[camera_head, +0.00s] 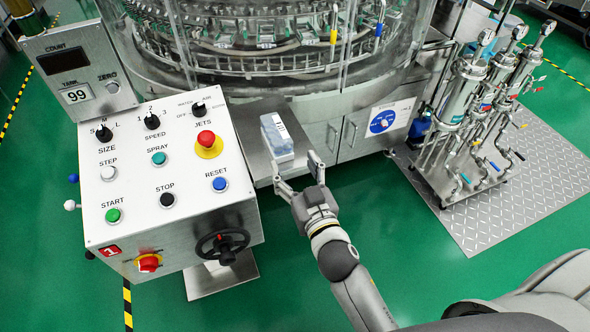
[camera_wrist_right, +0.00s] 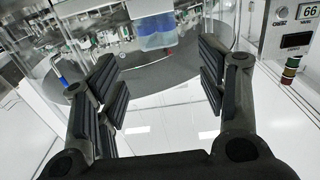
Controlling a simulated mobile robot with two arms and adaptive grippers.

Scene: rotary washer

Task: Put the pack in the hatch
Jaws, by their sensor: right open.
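The pack (camera_head: 277,137) is a pale blue, see-through block with a white label, lying on a metal shelf (camera_head: 256,158) at the front of the rotary washer. My right gripper (camera_head: 296,164) is open and empty in front of the pack's near end, with its fingers spread and pointing towards the washer. In the right wrist view both dark finger pads stand wide apart, with nothing between the fingertips (camera_wrist_right: 162,82). A clear and blue item (camera_wrist_right: 155,28) shows beyond them; I cannot tell whether it is the pack. I cannot clearly make out the hatch. My left gripper is not in view.
A control box (camera_head: 160,205) with knobs, buttons and a handwheel (camera_head: 222,246) stands close on the left of the shelf. The washer's clear guard (camera_head: 270,75) rises behind. Cabinet doors (camera_head: 345,138) and a pipe stand (camera_head: 470,110) are to the right. Green floor in front is open.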

